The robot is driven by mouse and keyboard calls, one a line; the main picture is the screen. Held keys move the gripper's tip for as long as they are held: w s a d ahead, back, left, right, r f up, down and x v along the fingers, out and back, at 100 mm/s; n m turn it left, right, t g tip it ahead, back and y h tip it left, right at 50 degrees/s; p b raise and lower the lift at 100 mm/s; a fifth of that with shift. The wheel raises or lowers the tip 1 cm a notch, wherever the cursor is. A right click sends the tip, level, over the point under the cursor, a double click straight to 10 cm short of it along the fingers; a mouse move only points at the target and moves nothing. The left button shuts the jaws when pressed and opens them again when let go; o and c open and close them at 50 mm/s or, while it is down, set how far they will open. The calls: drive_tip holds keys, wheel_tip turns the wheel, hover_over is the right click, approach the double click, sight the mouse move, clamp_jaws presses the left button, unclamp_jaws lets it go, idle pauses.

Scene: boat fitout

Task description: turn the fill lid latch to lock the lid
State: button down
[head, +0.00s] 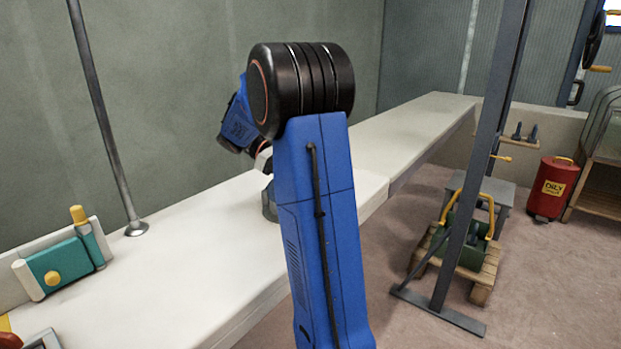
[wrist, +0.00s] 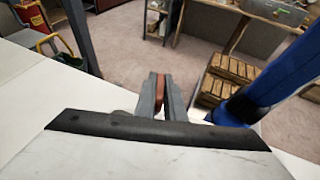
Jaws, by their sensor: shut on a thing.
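My gripper (wrist: 163,100) shows in the wrist view as two grey fingers, closed on a narrow reddish-brown piece (wrist: 160,84) that looks like the latch. Only a sliver of this piece shows between the fingers. A black strip (wrist: 150,132) with a curved edge lies in front of the fingers, along a pale surface (wrist: 145,160). I cannot tell whether these belong to the lid. In the head view my blue arm hides the gripper and the latch. A small part of a grey rounded thing (head: 269,204) shows beside the arm on the bench.
The long white bench (head: 190,235) runs along the wall. A metal post (head: 105,120) stands on it, with a teal device (head: 62,268) at left. A dark upright (head: 470,190), a green crate (head: 470,238) and a red can (head: 552,188) stand at right.

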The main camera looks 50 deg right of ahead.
idle(0.3)
drive_tip(key=c, duration=1.9)
unclamp_jaws()
drive_tip(key=shift+o, duration=0.3)
